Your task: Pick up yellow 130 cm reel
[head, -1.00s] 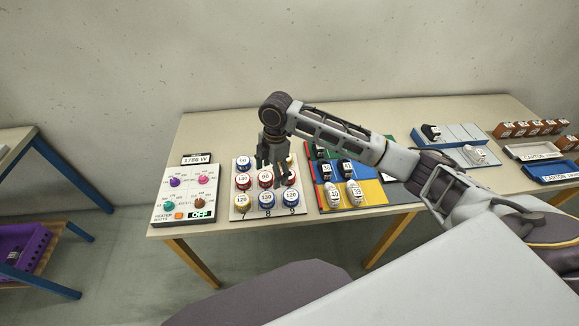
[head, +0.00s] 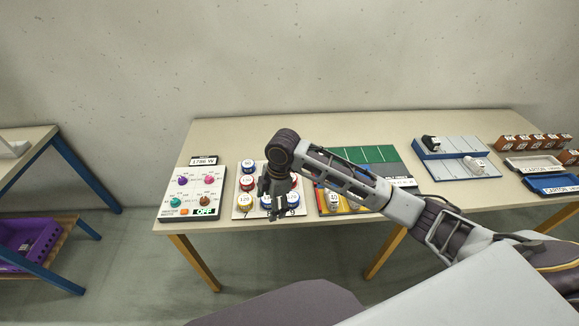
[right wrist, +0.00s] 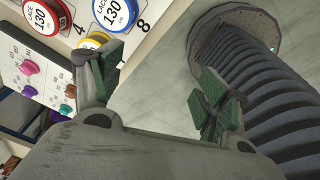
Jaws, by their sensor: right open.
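The lace reels stand on a white board (head: 238,213). A yellow-rimmed reel (head: 245,203) at its front left seems to read 120. No yellow reel clearly reading 130 shows; my arm hides the board's right part. My right gripper (head: 277,212) points down over the board's front right, hiding several reels. In the right wrist view its fingers (right wrist: 160,88) are apart with nothing between them. That view shows a blue 130 reel (right wrist: 113,12) beside number 8, a red 130 reel (right wrist: 47,14) and part of a yellow-rimmed reel (right wrist: 84,43) behind a finger. My left gripper is out of view.
A control panel (head: 190,190) with knobs stands left of the board. A coloured mat (head: 365,155) with shoes lies right, partly under my forearm. Further right are a blue-grey rack (head: 450,148), brown boxes (head: 535,142) and carton trays (head: 550,185). The table's back is clear.

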